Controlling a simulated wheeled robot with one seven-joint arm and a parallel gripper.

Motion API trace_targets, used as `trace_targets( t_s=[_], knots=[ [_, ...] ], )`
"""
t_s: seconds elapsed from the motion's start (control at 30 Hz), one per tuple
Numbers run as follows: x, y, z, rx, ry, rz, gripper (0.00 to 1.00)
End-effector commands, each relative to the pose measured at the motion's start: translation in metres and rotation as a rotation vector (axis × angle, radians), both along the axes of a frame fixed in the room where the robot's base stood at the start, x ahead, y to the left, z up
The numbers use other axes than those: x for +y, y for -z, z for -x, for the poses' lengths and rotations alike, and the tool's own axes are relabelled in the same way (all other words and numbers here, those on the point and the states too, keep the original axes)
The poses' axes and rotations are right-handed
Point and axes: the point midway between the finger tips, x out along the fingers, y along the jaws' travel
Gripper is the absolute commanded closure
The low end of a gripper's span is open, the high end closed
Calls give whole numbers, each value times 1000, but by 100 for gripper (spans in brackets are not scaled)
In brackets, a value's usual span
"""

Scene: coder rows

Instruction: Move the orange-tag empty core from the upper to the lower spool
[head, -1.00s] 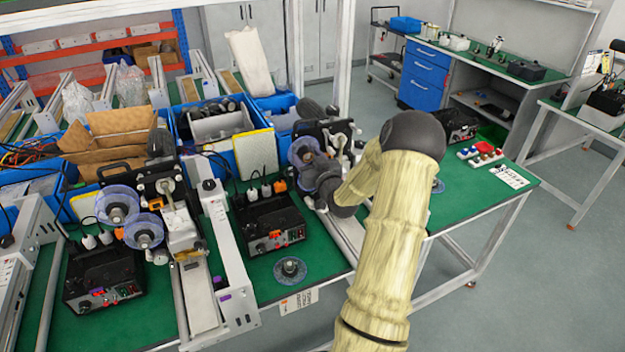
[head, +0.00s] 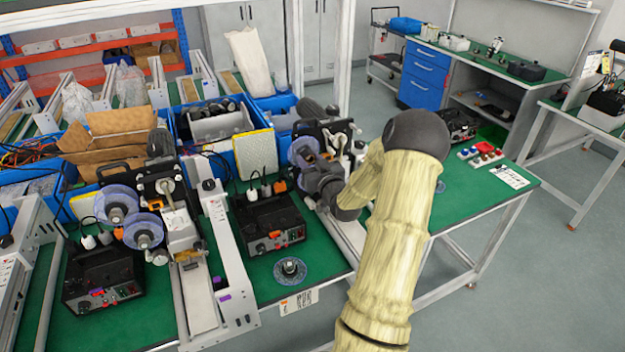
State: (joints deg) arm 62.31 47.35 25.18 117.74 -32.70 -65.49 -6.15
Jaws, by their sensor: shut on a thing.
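The right coder (head: 338,135) stands at the middle of the green bench. Its upper spool (head: 303,149) is a clear bluish disc. My gripper (head: 314,184) is at this coder, just below and right of the upper spool, seen from behind. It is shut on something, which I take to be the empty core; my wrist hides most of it. The lower spool is hidden behind my gripper and arm. I cannot make out a tag on the core.
The left coder (head: 160,185) carries two clear discs. A loose clear reel (head: 290,270) lies on the bench in front of the control box. A white rail (head: 232,260) stands left of it. Blue bins (head: 270,110) crowd the back.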

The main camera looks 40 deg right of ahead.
Motion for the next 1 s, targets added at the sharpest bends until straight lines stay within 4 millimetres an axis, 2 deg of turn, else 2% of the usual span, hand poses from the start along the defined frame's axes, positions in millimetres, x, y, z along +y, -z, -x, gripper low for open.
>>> trace_targets(
  t_s=[1.0],
  knots=[
    [6,0,28,0,0,0,84]
  ],
)
